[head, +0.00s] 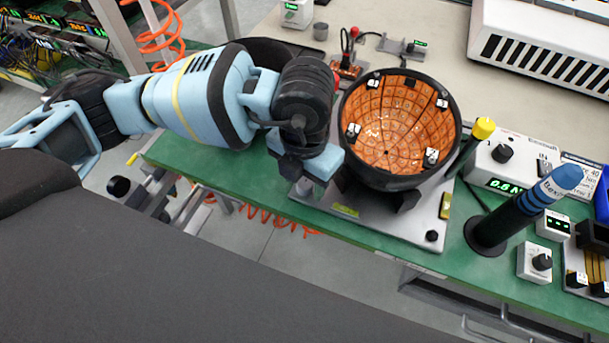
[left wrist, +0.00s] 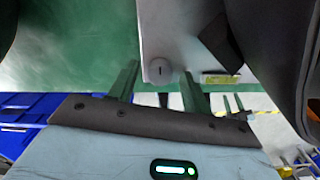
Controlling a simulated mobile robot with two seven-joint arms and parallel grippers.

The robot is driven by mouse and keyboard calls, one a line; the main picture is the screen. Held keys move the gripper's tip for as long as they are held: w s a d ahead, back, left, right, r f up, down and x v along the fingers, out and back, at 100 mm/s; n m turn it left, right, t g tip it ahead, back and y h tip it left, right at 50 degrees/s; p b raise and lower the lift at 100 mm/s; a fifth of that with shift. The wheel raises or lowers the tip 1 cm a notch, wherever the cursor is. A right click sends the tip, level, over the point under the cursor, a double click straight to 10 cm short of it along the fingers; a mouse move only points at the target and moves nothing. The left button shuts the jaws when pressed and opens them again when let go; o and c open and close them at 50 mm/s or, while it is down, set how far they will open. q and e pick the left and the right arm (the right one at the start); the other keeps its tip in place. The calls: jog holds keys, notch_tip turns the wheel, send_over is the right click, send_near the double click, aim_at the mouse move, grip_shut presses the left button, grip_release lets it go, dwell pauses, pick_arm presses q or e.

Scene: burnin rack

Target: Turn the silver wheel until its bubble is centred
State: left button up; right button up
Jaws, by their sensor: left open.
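The silver wheel (left wrist: 158,70) is a small round knob with a dark slot, at the edge of a pale metal plate in the left wrist view. My left gripper (left wrist: 159,82) is open, its two green-looking fingers on either side of the wheel in the picture. I cannot tell whether they touch it. A yellow level vial (left wrist: 221,78) lies on the plate right of the wheel; its bubble is too small to make out. In the head view this vial (head: 345,211) lies at the plate's front edge, just right of my left gripper (head: 304,184), whose fingertips are hidden.
A black bowl lined with orange tiles (head: 397,125) stands on the metal plate (head: 395,232), close right of my left wrist. A black knob (head: 432,236) and second yellow vial (head: 445,206) are at the plate's right. A blue-topped black post (head: 520,215) stands farther right.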

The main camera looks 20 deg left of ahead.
pick_arm(q)
jog(key=c, duration=1)
jog(key=shift+m, duration=0.4)
